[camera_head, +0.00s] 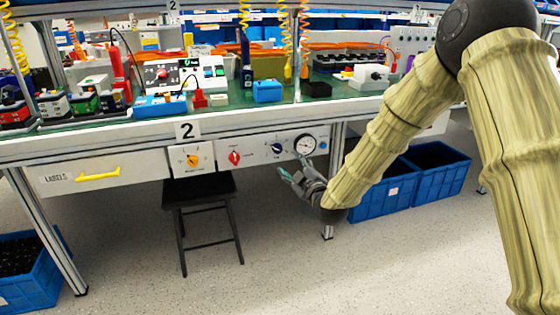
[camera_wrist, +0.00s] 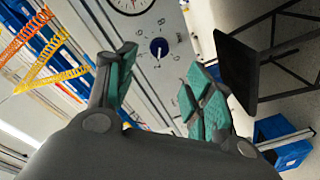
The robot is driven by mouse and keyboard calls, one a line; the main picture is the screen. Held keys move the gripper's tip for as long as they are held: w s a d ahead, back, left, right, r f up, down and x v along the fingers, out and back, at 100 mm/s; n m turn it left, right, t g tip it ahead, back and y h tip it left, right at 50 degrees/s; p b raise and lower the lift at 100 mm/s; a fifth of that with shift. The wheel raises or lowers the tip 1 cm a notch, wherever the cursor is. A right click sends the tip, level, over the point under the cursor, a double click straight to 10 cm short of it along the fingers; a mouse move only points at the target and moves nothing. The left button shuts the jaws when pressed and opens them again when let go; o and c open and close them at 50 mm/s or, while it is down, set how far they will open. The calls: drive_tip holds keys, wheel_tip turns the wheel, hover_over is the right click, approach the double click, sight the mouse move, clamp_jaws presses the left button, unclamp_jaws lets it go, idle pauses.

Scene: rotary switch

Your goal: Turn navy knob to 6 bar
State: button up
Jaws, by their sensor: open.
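The navy knob (camera_head: 277,148) sits on the white front panel under the bench, left of a round pressure gauge (camera_head: 305,144). In the wrist view the navy knob (camera_wrist: 159,47) shows ahead, between and beyond the fingers, with a light pointer mark and small scale marks around it that I cannot read. The gauge (camera_wrist: 131,2) is partly cut off at the top. My gripper (camera_head: 288,175) is open and empty, a little below and right of the knob in the head view. Its teal-padded fingers (camera_wrist: 165,88) are apart and do not touch the knob.
A red knob (camera_head: 235,157) and a yellow-orange knob (camera_head: 193,160) sit further left on the panels. A black stool (camera_head: 200,188) stands below them. Blue crates (camera_head: 385,200) stand on the floor at right, behind my arm. A blue button (camera_head: 322,143) is beside the gauge.

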sight(278, 150)
drive_tip(key=b+x, duration=0.3)
drive_tip(key=x, duration=0.6)
drive_tip(key=shift+w+a, duration=0.15)
drive_tip(key=shift+w, duration=0.2)
drive_tip(key=shift+w+a+r, duration=0.1)
drive_tip(key=shift+w+a, duration=0.1)
drive_tip(key=shift+w, duration=0.3)
drive_tip(key=shift+c, duration=0.3)
drive_tip(key=c, duration=1)
